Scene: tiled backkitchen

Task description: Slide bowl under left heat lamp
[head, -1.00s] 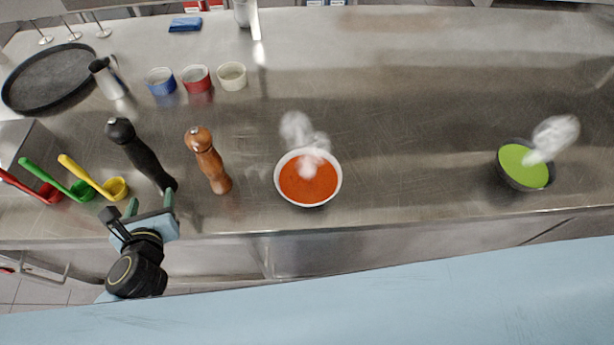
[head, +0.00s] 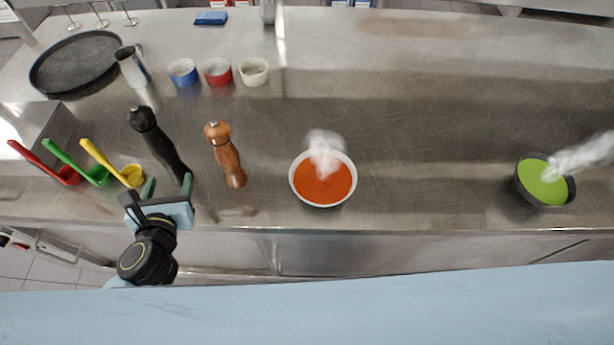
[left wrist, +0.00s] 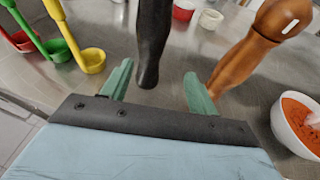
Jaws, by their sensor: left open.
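A white bowl of orange-red soup (head: 323,179) stands steaming on the steel counter, right of the middle of my reach. It also shows at the right edge of the left wrist view (left wrist: 298,126). A dark bowl of green soup (head: 544,181) steams at the far right of the counter. My left gripper (head: 168,188) is open at the counter's front edge, left of both bowls. In the left wrist view its fingers (left wrist: 156,92) are apart, with the black pepper mill (left wrist: 152,40) standing just beyond them. No heat lamp can be made out. My right gripper is not in view.
A wooden mill (head: 226,155) stands between the black mill and the white bowl. Red, green and yellow ladles (head: 103,160) lie at left. Small cups (head: 218,72), a metal jug (head: 131,66) and a round black tray (head: 76,62) stand behind. The counter between the bowls is clear.

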